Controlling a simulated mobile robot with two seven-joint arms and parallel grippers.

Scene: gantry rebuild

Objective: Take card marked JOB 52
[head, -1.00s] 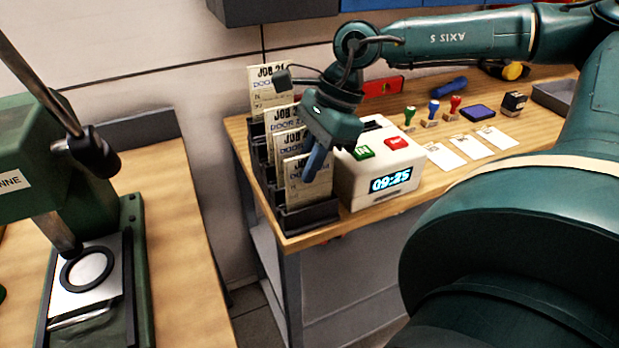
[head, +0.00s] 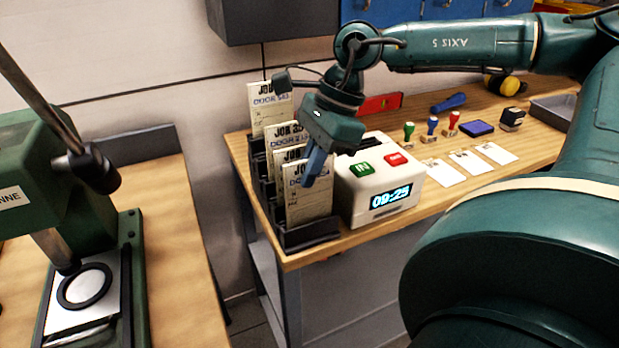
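A dark rack (head: 310,236) holds several upright paper job cards one behind another at the left end of the far bench. The backmost card (head: 270,108) and the second card, which seems to read JOB 35 (head: 288,131), stand clear of my arm. My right gripper (head: 314,168) reaches down over the front card (head: 309,205), its blue fingers at the card's upper right. It appears shut on this card, which stands in the front slot. The fingers hide the card's number, so I cannot read which job it is. My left gripper is not in view.
A white time clock (head: 380,178) showing 09:25 stands close to the rack's right. Stamps (head: 432,128), an ink pad (head: 477,128) and paper slips (head: 467,161) lie further right. A green press (head: 137,250) stands on the left bench, with a gap between benches.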

